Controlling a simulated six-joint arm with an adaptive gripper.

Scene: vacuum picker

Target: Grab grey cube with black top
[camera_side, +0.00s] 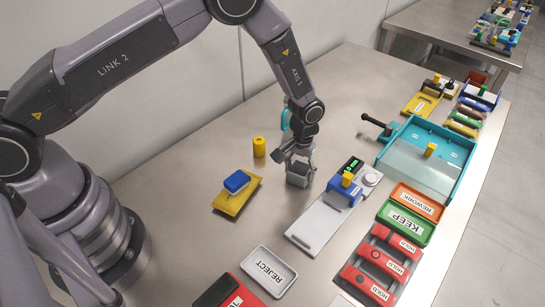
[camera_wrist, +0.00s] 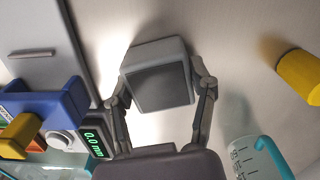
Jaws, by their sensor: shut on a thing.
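The grey cube (camera_side: 298,174) with a dark top is between the fingers of my gripper (camera_side: 299,164) in the side view. In the wrist view the cube (camera_wrist: 158,76) shows its grey side and dark top face, with one finger against each side. My gripper (camera_wrist: 160,98) is shut on it. In the side view the cube is at or just above the metal table; I cannot tell whether it touches it.
A white scale-like plate (camera_side: 318,226) with a blue block lies right of the cube. A yellow cylinder (camera_side: 259,147) and a blue-topped yellow plate (camera_side: 240,196) stand left. A clear beaker (camera_wrist: 256,158) is close by. A reject tray (camera_side: 268,270) is in front.

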